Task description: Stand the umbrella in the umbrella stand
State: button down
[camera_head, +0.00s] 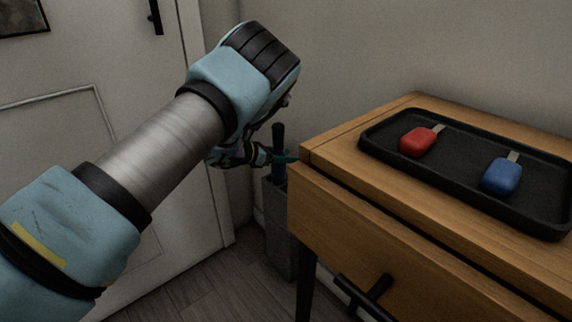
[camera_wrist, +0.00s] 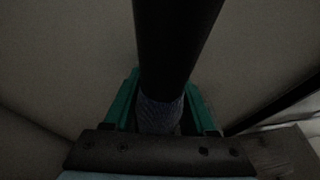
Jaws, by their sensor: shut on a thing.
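The umbrella (camera_head: 278,138) is upright in the head view, with a black handle on top and a dark blue part below. My gripper (camera_head: 284,158) is shut on it just below the handle. In the wrist view the black handle of the umbrella (camera_wrist: 176,45) rises between the green fingers of my gripper (camera_wrist: 162,105), with blue fabric at its base. The grey umbrella stand (camera_head: 280,235) is on the floor directly below, between the door and the cabinet. The umbrella's lower part goes down at the stand's opening; its tip is hidden, and I cannot tell how deep it is.
A wooden cabinet (camera_head: 390,220) stands close to the right of my gripper and partly covers the stand. A black tray (camera_head: 460,195) on it holds a red key fob (camera_head: 418,142) and a blue key fob (camera_head: 501,178). A white door (camera_head: 60,130) is at the left.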

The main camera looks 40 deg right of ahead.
jog(key=shift+f, duration=1.35)
jog(key=shift+f, duration=0.15)
jog(key=shift+c, duration=1)
grip_release()
jog(key=p+v, duration=0.1)
jog(key=v, duration=1.1)
